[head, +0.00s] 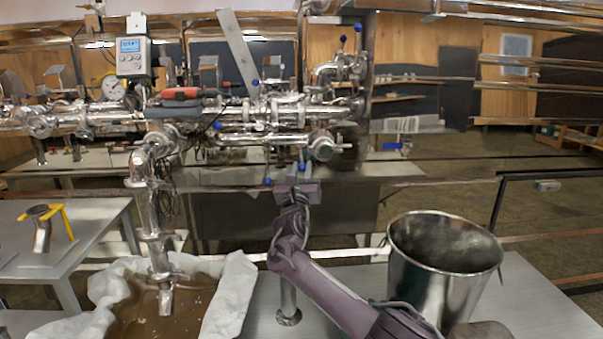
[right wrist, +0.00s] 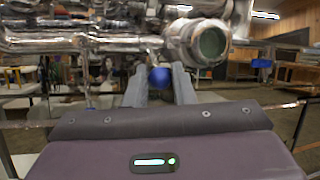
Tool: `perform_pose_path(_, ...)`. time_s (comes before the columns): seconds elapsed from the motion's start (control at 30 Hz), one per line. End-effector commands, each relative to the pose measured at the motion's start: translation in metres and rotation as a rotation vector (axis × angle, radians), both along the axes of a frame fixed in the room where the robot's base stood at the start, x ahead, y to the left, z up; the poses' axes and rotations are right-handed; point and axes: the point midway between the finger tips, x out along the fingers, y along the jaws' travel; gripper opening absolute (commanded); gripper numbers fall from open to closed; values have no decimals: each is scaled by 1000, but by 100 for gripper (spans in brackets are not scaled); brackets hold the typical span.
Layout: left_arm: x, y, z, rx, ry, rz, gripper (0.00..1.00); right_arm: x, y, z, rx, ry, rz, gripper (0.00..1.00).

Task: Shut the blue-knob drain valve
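A blue knob (right wrist: 159,77) hangs below the steel piping, in front of my right gripper. In the right wrist view it shows between the two grey fingers of my right gripper (right wrist: 159,88), with a gap on each side. In the head view the same gripper (head: 301,174) is raised under the pipes, with a blue knob (head: 302,166) at its fingertips. The fingers are apart. How deep the knob sits between them is hard to tell. Another blue spot (head: 268,181) shows just left of the gripper. My left gripper is not in view.
Several other blue-knobbed valves, one (head: 392,146) to the right, sit on the pipework. A steel pot (head: 440,268) stands right of my arm. A cloth-lined tub (head: 228,296) of brown liquid is at lower left. A capped pipe end (right wrist: 208,43) is close to the gripper.

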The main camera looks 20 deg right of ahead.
Motion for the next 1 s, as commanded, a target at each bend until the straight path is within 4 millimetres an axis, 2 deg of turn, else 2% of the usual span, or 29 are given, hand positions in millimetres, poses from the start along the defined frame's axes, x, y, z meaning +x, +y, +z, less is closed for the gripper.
perform_pose_path(0.03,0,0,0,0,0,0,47,0,0,0,0,0,0,28)
perform_pose_path(0.17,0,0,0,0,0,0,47,0,0,0,0,0,0,43)
perform_pose_path(0.57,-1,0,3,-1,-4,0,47,-4,2,-1,-1,-1,0,43)
perform_pose_path(0.63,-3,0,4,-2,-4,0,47,-9,4,-3,-2,-1,0,43)
perform_pose_path(0.77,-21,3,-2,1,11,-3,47,-22,9,-8,0,1,2,43)
perform_pose_path(1.0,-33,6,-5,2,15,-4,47,-51,22,-22,0,1,2,43)
